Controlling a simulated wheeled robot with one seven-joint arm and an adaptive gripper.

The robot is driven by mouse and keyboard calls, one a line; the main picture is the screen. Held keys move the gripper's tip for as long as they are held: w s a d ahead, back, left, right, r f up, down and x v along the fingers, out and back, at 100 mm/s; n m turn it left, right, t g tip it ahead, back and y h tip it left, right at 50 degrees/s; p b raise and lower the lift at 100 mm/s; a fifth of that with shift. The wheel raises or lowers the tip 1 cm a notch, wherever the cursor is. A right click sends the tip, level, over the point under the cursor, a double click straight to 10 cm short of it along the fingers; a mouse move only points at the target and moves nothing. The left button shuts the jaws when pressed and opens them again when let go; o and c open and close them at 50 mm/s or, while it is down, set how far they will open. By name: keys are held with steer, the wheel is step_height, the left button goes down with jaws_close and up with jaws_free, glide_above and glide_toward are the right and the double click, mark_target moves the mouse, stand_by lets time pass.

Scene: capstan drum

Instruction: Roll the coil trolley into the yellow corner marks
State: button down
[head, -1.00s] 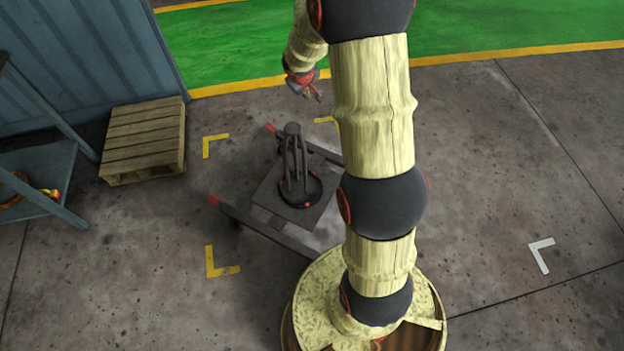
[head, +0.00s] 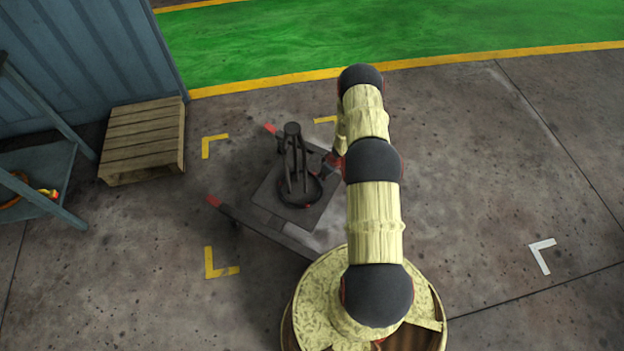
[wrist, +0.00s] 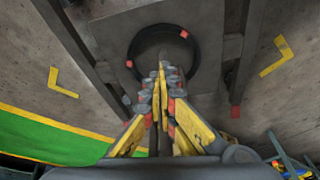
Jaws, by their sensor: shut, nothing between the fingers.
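The coil trolley (head: 267,225) is a dark low frame with red-tipped rails. Its deck carries an upright post (head: 293,150) and a black coil (head: 318,190). It stands askew to the yellow corner marks, partly between them; its right end is hidden behind my arm. Yellow marks show at the upper left (head: 207,146), lower left (head: 210,265) and upper right (head: 325,120). My gripper (head: 331,163) is at the trolley's right side, mostly hidden by my arm. In the wrist view my gripper (wrist: 161,72) is shut and empty, pointing over the deck and coil (wrist: 133,47); contact cannot be told.
A wooden pallet (head: 145,140) lies at the left by a blue container wall (head: 100,50). A blue-grey shelf (head: 50,165) stands at the far left. A white corner mark (head: 541,255) lies on open floor at the right. Green floor (head: 400,30) spans the back.

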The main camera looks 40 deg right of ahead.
steer(key=w+a+f+b, duration=0.1)
steer(key=w+f+b, duration=0.4)
steer(key=f, duration=0.4)
steer(key=shift+w+a+f, duration=0.3)
steer(key=shift+w+f, duration=0.1)
steer(key=shift+w, duration=0.3)
